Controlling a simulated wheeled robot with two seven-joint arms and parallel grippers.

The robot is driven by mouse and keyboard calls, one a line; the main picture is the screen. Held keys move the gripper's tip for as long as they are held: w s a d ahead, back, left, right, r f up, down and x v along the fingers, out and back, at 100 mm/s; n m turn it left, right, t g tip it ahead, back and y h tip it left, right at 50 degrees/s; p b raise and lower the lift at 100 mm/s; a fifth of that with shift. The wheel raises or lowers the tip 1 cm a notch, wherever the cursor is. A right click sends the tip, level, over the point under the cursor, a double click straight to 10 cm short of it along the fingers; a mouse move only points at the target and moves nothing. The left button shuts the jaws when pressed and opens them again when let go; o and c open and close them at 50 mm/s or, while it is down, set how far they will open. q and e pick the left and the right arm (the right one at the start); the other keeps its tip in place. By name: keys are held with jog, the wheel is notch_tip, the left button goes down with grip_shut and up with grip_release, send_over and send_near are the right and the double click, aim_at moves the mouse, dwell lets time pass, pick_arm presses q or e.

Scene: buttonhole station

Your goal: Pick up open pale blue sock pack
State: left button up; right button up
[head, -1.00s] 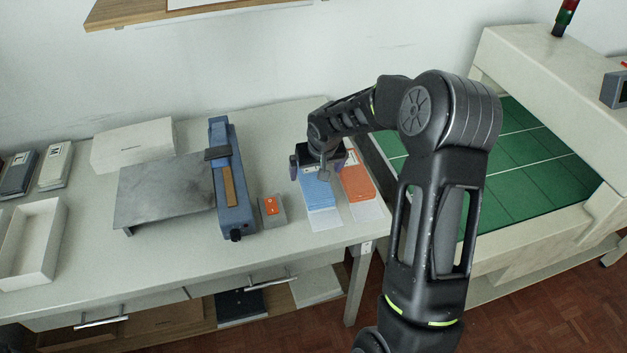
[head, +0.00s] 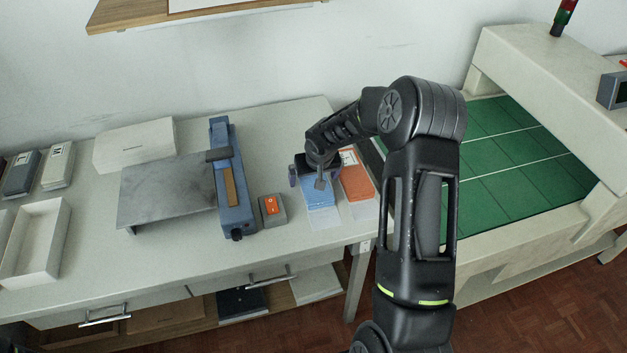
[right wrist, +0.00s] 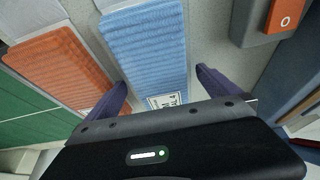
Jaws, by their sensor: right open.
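The pale blue sock pack (head: 319,192) lies flat on the table's right part, with a clear flap at its near end. My right gripper (head: 314,172) is above its far end and hides that part in the head view. In the right wrist view the pack (right wrist: 146,50) shows ribbed blue fabric and a white printed label. The open fingers of my right gripper (right wrist: 160,92) stand either side of the pack's labelled end, with nothing between them that I can see held. Whether they touch the pack is not clear.
An orange sock pack (head: 356,184) lies close on the right, also in the wrist view (right wrist: 62,68). A grey box with an orange button (head: 271,207) and a blue sealer-like bar (head: 228,190) stand left. A green-bedded machine (head: 520,160) stands right of the table.

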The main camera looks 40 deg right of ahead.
jog(key=shift+c, duration=0.4)
jog(key=c, duration=1.5)
jog(key=shift+o, duration=0.2)
jog(key=shift+r, duration=0.1)
notch_tip(320, 180, up, 10)
jog(key=shift+f+b, duration=0.1)
jog(key=shift+b, duration=0.8)
